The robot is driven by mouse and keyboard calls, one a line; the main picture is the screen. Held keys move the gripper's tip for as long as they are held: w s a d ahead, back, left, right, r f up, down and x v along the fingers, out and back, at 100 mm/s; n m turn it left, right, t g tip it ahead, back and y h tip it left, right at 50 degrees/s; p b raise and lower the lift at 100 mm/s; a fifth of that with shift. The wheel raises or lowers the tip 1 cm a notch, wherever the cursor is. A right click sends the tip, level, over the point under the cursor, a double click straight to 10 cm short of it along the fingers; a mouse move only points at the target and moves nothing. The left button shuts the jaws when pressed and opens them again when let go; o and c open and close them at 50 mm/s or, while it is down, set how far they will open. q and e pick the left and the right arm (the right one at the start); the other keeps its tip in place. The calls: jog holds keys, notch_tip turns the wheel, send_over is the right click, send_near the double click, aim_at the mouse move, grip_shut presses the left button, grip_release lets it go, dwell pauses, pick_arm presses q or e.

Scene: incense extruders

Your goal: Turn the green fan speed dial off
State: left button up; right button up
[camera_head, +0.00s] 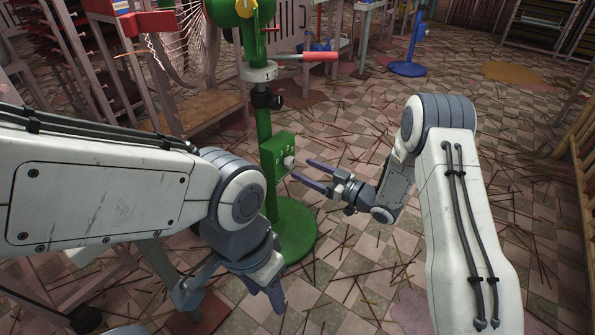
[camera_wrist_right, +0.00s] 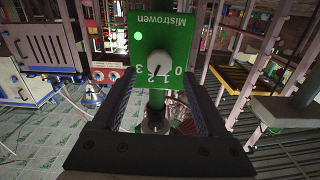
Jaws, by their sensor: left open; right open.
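The green fan's stand (camera_head: 263,135) rises from a round green base (camera_head: 295,228) in the head view. Its control box (camera_head: 275,150) carries a white dial (camera_head: 288,160). In the right wrist view, the green panel (camera_wrist_right: 178,46) appears upside down, with the white dial (camera_wrist_right: 161,66) beside the marks 0, 1, 2 and 3. A green light is lit on the panel. The dial's exact setting is unclear. My right gripper (camera_head: 299,170) is open, facing the dial, with its fingers either side and no visible contact. My left gripper (camera_head: 232,303) is open and empty, low in front of the base.
A red-handled lever (camera_head: 320,56) sticks out from the stand above the box. Wooden racks and benches stand at the left and back. A blue stand (camera_head: 408,68) is farther back. Thin sticks litter the tiled floor, which is otherwise mostly open at the right.

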aim_at(293, 163)
jog(key=shift+b+x, duration=0.7)
jog(key=shift+x, duration=1.25)
grip_shut()
jog(key=shift+d, duration=0.1)
